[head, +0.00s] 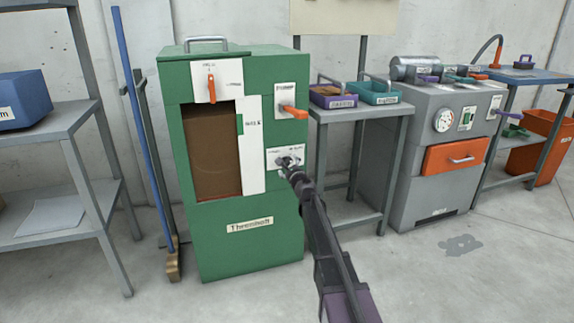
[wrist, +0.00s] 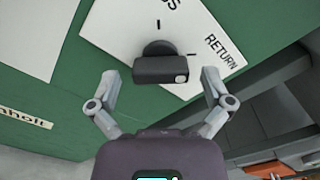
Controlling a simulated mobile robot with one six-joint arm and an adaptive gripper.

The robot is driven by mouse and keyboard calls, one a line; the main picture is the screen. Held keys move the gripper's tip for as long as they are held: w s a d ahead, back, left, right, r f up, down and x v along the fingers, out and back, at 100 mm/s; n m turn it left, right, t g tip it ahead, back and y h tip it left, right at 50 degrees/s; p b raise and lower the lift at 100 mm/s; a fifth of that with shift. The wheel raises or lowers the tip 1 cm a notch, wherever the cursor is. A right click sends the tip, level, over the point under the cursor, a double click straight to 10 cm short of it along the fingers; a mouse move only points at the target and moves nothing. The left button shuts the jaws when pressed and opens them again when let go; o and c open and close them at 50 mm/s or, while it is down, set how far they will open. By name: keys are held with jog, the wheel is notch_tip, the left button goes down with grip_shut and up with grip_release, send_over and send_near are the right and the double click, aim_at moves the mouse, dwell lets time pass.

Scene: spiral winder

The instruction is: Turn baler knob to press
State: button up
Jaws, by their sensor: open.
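The baler is the green cabinet (head: 250,240) in the head view. Its dark knob (wrist: 160,65) sits on a white plate (wrist: 120,35) that also shows on the cabinet's right part in the head view (head: 271,156). The plate reads "RETURN" at right, and a word ending in "SS" is cut off at the top. The knob's grip bar lies nearly level in the wrist view, with a pale dot at its right end. My gripper (wrist: 160,79) is open, with one finger on each side of the knob, apart from it. In the head view my gripper (head: 289,166) partly hides the knob.
An orange lever (head: 294,112) sticks out above the knob plate, and another orange handle (head: 212,88) is at the cabinet's top front. A grey side table (head: 350,213) with bins stands close at right. Floor in front is clear.

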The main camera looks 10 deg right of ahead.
jog(key=shift+w+a, duration=0.1)
jog(key=shift+w, duration=0.45)
jog(key=c, duration=1.1)
jog(key=shift+o, duration=0.2)
